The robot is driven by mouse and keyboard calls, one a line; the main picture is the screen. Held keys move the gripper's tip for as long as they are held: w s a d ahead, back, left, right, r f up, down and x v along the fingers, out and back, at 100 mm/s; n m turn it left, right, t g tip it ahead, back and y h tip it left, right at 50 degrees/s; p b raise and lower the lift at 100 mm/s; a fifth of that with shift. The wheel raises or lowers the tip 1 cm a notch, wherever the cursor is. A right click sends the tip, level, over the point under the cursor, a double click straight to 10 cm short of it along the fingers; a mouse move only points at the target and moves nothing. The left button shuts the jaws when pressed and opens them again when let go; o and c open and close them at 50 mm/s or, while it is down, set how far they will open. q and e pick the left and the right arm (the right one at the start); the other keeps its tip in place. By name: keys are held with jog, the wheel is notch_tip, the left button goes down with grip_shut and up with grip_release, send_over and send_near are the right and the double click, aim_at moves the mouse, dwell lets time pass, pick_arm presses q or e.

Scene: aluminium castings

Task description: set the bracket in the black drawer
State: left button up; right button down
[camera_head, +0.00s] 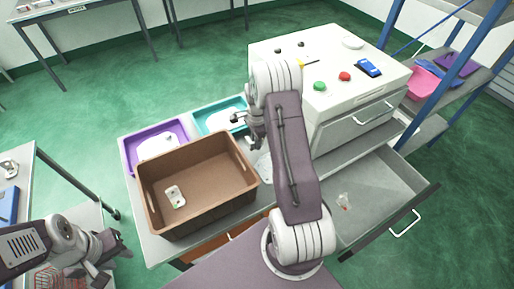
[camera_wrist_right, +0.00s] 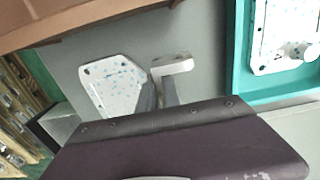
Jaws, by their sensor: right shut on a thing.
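My right gripper (camera_head: 252,143) is over the table between the brown crate and the white cabinet. It is shut on the bracket, a pale plate (camera_wrist_right: 112,85) with blue specks and a short side piece (camera_wrist_right: 172,65); in the head view the bracket (camera_head: 264,166) is partly hidden by my arm. A drawer (camera_head: 375,197) stands pulled out at the right, grey inside with a dark edge and a silver handle. My left gripper (camera_head: 124,245) is at the lower left, open and empty, away from the bracket.
The brown crate (camera_head: 165,219) holds a pale part (camera_head: 175,196). A purple tray (camera_head: 129,152) and a teal tray (camera_head: 203,116) with pale parts stand behind it. The white cabinet (camera_head: 357,142) carries coloured buttons. A blue-framed shelf (camera_head: 437,83) stands far right. Most of the drawer floor is clear.

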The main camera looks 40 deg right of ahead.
jog(key=shift+f, duration=1.8)
jog(key=shift+f, duration=0.2)
jog(key=c, duration=1.8)
grip_release()
jog(key=shift+r, duration=0.1)
notch_tip(320, 180, up, 12)
jog(key=shift+r, duration=0.15)
